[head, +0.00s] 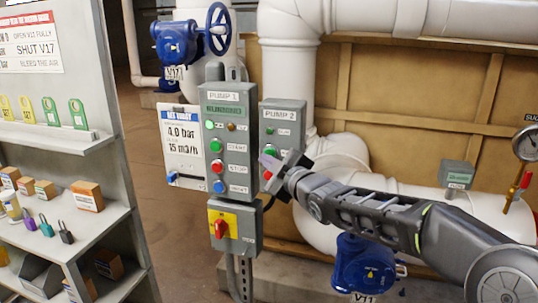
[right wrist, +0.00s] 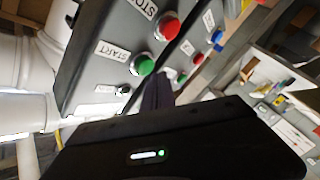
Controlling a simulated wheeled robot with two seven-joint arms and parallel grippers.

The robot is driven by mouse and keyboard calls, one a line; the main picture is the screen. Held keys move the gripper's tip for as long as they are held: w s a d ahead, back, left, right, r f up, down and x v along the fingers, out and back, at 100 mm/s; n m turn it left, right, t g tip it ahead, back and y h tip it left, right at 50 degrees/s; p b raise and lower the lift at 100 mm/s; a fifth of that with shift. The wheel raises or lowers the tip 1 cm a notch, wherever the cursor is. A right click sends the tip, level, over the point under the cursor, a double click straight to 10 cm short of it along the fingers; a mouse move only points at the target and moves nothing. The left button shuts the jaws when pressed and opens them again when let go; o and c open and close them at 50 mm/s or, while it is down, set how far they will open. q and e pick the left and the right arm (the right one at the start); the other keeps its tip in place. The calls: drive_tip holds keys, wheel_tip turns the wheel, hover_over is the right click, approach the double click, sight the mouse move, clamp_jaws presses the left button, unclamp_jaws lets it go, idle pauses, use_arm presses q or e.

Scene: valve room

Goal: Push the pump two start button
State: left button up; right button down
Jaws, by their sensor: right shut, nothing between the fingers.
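The grey pump two box (head: 283,118), labelled PUMP 2, hangs right of the pump one box. The dark shut fingers (right wrist: 158,88) show just right of and below the green button. I cannot tell whether they touch the box. My left gripper is not in view.
The pump one box (head: 228,140) stands close on the left, with a yellow panel and red switch (head: 221,229) below. A blue valve (head: 363,264) and white pipes lie below and behind my right arm. A shelf (head: 65,150) with small items stands at left.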

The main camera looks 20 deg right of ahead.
drive_tip(key=shift+w+d, duration=0.1)
drive_tip(key=shift+w, duration=0.05)
drive_tip(key=shift+w+d, duration=0.15)
drive_tip(key=shift+w, duration=0.05)
drive_tip(key=shift+w+d+p, duration=0.25)
drive_tip(key=shift+w+p, duration=0.1)
drive_tip(key=shift+p, duration=0.2)
idle(0.8)
idle(0.4)
drive_tip(key=shift+s+a+b, duration=0.45)
drive_tip(key=shift+s+b, duration=0.25)
drive_tip(key=shift+b, duration=0.5)
